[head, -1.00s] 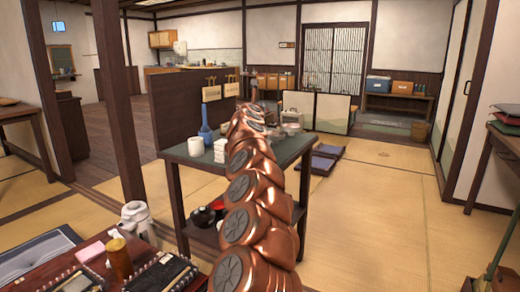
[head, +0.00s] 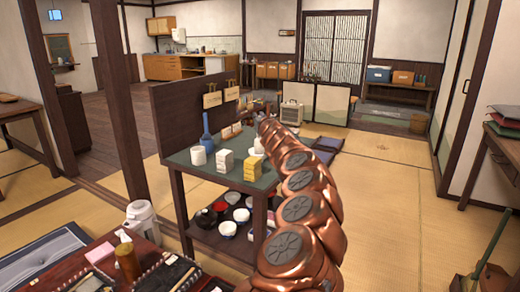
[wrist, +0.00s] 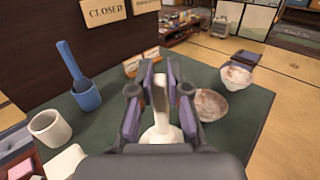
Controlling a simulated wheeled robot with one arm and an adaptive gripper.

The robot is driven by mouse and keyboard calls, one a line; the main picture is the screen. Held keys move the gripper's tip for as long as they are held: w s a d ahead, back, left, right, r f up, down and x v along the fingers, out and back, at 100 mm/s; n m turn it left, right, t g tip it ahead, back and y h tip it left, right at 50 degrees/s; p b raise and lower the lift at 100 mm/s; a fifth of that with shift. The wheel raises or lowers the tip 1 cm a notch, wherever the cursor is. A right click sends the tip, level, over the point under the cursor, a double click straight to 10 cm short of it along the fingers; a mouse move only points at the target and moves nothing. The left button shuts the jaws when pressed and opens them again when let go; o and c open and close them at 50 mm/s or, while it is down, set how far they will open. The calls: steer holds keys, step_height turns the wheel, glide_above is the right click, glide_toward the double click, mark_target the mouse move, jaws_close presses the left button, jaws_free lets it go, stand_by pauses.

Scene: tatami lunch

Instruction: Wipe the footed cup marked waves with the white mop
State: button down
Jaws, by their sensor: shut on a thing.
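In the wrist view my gripper (wrist: 160,80) is over the dark green table top. It is shut on a white thing (wrist: 161,122), which seems to be the white mop; its form is partly hidden by the fingers. To its right stand a pale bowl with a reddish inside (wrist: 211,106) and, farther right, a pale cup with reddish patches (wrist: 238,76). Both are apart from the fingers. I cannot make out a wave mark or tell which is the footed cup. In the head view my copper arm hides the gripper and much of the table's right side.
White stacked boxes (head: 225,162) and a yellow stack (head: 251,168) stand near the table's front edge. A dark panel (head: 185,105) rises behind.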

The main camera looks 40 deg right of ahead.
steer(key=shift+s+d+r+n+t+y+p, duration=0.1)
steer(key=shift+n+t+y+p, duration=0.7)
steer(key=shift+p, duration=2.55)
steer(key=shift+s+d+r+n+t+y+p, duration=0.1)
steer(key=shift+n+y+p, duration=1.3)
steer(key=shift+p, duration=1.9)
steer(key=shift+y+p, duration=0.95)
steer(key=shift+y, duration=0.45)
